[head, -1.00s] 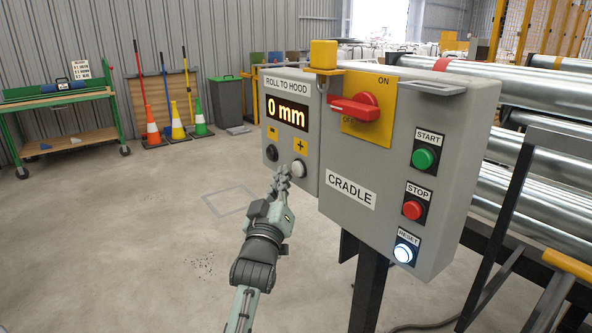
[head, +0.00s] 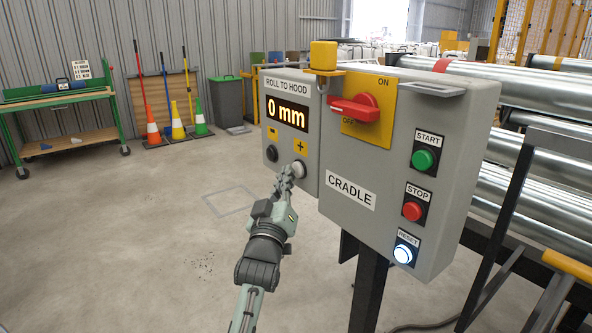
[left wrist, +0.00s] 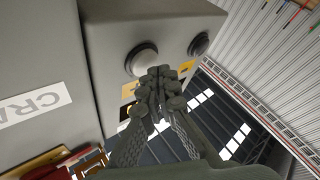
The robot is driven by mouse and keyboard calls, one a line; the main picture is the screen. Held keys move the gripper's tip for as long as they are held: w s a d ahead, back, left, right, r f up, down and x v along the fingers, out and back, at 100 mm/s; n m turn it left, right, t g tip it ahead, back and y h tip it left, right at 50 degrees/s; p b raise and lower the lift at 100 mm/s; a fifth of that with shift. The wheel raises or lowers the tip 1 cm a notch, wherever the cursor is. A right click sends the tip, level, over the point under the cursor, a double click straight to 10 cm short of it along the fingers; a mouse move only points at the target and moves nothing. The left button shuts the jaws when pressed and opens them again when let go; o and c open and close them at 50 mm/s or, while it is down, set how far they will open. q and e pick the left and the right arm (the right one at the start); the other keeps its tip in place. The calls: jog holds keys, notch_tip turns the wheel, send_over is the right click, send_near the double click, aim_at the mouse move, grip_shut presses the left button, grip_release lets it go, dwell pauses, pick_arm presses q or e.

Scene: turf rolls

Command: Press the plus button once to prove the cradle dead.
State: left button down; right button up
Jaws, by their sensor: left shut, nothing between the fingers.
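The grey control box carries a display (head: 287,114) reading "0 mm". Below it, the pale round plus button (head: 299,169) sits under a yellow plus label (head: 299,147). The dark minus button (head: 271,154) is to its left. My left gripper (head: 287,173) is shut and empty, its fingertips at the lower left edge of the plus button. In the left wrist view the shut fingertips (left wrist: 162,76) overlap the edge of the plus button (left wrist: 140,60); I cannot tell whether they touch it. The cradle box (head: 348,229) stands to the right. My right gripper is not in view.
The cradle box has a red rotary handle (head: 354,107), a green start button (head: 424,160), a red stop button (head: 412,211) and a lit reset button (head: 403,254). Steel rollers (head: 530,99) lie behind it at the right. The floor at the left is open.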

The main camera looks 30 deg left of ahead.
pick_arm(q)
jog(key=shift+w+d+r, duration=0.15)
jog(key=shift+w+d, duration=0.05)
jog(key=shift+w, duration=0.35)
dwell(0.8)
dwell(0.3)
jog(key=shift+s+a+f+p, duration=0.1)
jog(key=shift+s+f+p, duration=0.1)
jog(key=shift+s+p, duration=0.5)
jog(key=shift+s, duration=0.2)
jog(key=shift+s+a+r+p, duration=0.1)
jog(key=shift+s+a+p, duration=0.2)
jog(key=shift+s, duration=0.45)
jog(key=shift+s+a+p, duration=0.15)
jog(key=shift+s+a, duration=0.2)
jog(key=shift+s, duration=0.4)
jog(key=shift+s+a+r+p, duration=0.1)
jog(key=shift+s+a+p, duration=0.2)
jog(key=shift+s, duration=0.45)
jog(key=shift+a, duration=0.1)
